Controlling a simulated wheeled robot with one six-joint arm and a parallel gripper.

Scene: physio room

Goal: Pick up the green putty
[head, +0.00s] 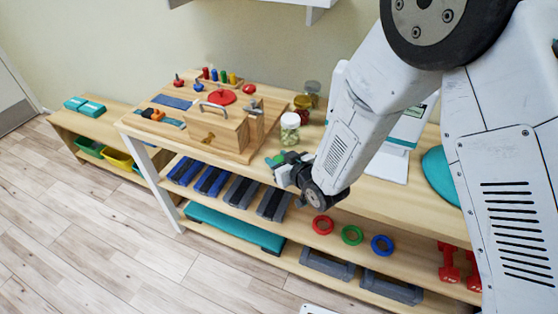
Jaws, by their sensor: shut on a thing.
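My gripper (280,168) is at the front edge of the wooden bench top, pointing left. It is shut on a small green thing, which I take to be the green putty (274,160). Only bits of green show around the dark jaws, so its shape is partly hidden. I cannot tell whether it is clear of the bench top.
A white-lidded jar with greenish contents (290,131) stands just behind my gripper, with other jars (313,90) further back. A wooden activity board (245,152) is close on the left. Coloured rings (352,235) and weights lie on the shelves below.

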